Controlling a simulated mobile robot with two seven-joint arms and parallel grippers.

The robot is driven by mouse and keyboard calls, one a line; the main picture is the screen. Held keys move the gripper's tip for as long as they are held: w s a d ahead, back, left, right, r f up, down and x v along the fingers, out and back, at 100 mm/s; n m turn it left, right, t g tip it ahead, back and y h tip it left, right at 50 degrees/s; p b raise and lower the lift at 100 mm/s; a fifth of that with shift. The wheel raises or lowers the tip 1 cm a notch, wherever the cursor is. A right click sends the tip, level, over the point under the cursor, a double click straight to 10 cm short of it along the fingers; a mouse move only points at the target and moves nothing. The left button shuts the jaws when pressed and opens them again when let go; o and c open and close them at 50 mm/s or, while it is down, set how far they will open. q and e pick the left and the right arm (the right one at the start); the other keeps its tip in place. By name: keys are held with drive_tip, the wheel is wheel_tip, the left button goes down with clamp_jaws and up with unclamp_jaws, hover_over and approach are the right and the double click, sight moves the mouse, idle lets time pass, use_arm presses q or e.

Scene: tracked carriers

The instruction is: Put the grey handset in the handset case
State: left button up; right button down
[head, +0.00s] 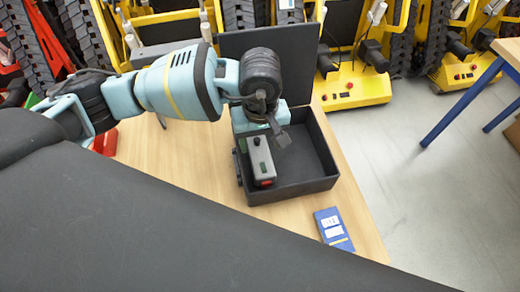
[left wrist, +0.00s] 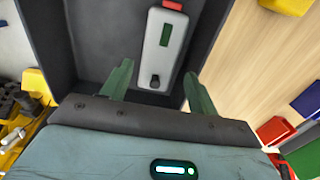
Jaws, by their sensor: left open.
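The handset case (head: 300,190) is an open dark box on the wooden table, with its lid raised at the back. The grey handset (head: 259,158), with a green panel and a red end, is inside the case along its left wall. In the left wrist view the handset (left wrist: 161,62) lies lengthwise ahead of the fingers, close to the case wall (left wrist: 212,40). My left gripper (head: 272,125) is over the case, near the handset's far end. Its green fingers (left wrist: 159,82) are spread, apart from the handset, with nothing held. My right gripper is not in view.
A blue booklet (head: 334,229) lies on the table in front of the case. Red items (head: 105,142) lie at the table's left. Yellow tracked carriers (head: 355,85) stand behind. A blue-legged table (head: 462,100) is at the right, with clear floor between.

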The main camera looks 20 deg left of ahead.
sight(260, 156)
use_arm(q)
drive_tip(key=shift+r, duration=2.7)
